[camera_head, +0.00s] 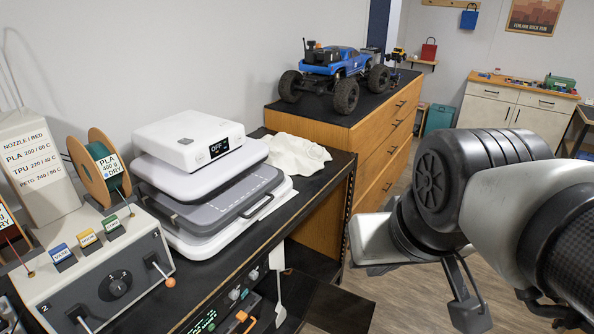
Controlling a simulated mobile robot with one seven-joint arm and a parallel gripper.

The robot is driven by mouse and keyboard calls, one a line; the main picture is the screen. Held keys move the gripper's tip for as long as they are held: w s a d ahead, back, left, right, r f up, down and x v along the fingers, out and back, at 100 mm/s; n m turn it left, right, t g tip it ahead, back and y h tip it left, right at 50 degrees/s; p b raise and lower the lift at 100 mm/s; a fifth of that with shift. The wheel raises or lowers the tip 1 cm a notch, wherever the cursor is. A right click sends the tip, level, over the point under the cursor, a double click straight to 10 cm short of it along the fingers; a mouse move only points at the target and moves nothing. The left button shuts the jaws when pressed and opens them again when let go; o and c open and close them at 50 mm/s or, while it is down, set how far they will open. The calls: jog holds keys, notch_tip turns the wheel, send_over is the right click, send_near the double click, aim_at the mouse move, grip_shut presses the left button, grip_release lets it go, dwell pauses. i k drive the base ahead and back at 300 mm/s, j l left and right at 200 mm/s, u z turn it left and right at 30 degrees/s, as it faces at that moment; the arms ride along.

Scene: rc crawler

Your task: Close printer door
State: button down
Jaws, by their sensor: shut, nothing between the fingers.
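A dark flat panel (338,306) juts out at floor side of the bench, low at the bottom centre. It looks like the printer door, swung open. The machine (212,318) with green lit readouts and knobs sits under the bench top to its left; most of it is hidden or cut off by the frame. My gripper (468,312) is at the lower right, to the right of the panel and apart from it in the picture. It is shut and empty, and partly cut off by the bottom edge.
The black bench top (222,272) holds a stacked white and grey press (200,180), a spool (98,165) and a lever box (105,275). A wooden drawer cabinet (375,140) carries a blue truck (335,65). Wood floor is open between the cabinet and my arm.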

aim_at(329, 308)
jog(key=k+u, duration=0.1)
jog(key=u, duration=0.25)
jog(key=k+u, duration=0.1)
jog(key=u, duration=0.25)
jog(key=k+j+u, duration=0.1)
jog(key=u, duration=0.65)
jog(key=l+u, duration=0.1)
jog(key=u, duration=0.75)
jog(key=l+u, duration=0.1)
jog(key=u, duration=0.3)
jog(key=k+l, duration=0.3)
jog(key=l, duration=0.2)
jog(key=k+l, duration=0.25)
jog(key=l, duration=0.2)
jog(key=k+l, duration=0.3)
jog(key=l, duration=0.2)
jog(key=k+l, duration=0.25)
jog(key=l, duration=0.2)
jog(key=k+l, duration=0.3)
jog(key=l, duration=0.2)
jog(key=k+l, duration=0.3)
jog(key=l, duration=0.2)
jog(key=k+l, duration=0.25)
jog(key=l, duration=0.2)
jog(key=k+l, duration=0.3)
jog(key=l, duration=0.2)
jog(key=i+l+u, duration=0.25)
jog(key=i+l, duration=0.15)
jog(key=i+l+u, duration=0.3)
jog(key=i+l, duration=0.2)
